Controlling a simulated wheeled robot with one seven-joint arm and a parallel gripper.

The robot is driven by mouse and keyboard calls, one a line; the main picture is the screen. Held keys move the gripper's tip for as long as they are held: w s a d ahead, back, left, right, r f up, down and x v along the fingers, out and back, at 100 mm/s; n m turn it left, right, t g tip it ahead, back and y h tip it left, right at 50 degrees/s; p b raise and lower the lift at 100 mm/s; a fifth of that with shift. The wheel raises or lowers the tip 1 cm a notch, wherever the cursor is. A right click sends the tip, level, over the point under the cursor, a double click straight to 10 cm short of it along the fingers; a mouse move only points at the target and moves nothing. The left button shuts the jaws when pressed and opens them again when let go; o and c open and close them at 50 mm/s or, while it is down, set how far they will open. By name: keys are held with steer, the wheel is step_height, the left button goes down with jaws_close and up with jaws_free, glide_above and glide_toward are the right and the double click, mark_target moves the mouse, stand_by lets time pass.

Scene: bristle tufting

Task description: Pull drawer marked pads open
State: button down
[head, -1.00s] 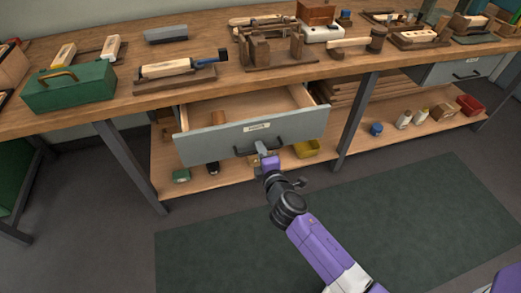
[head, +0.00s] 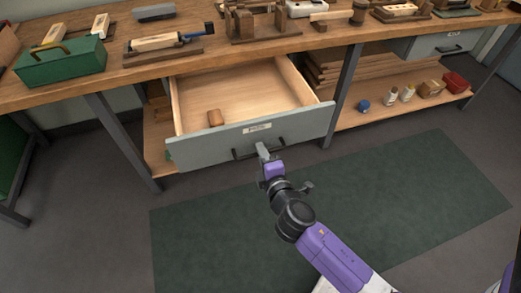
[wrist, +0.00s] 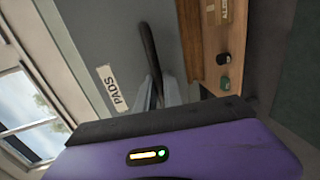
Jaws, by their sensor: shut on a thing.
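The grey drawer front (head: 200,149) hangs below the wooden bench and stands well out from it. Its label reads PADS in the wrist view (wrist: 112,88). Part of the handle is hidden by the fingers.
A second grey drawer (head: 425,48) is shut under the bench at right. The lower shelf (head: 350,118) holds jars and a red bin (head: 456,82). A bench leg (head: 343,95) stands just right of the open drawer. The green floor mat (head: 400,200) is clear.

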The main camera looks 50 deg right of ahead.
steer(key=c, duration=1.8)
jaws_free()
steer(key=shift+o, duration=0.2)
steer(key=v, duration=0.7)
steer(key=shift+s+a, duration=0.2)
steer(key=shift+s, duration=0.15)
steer(key=shift+r, duration=0.1)
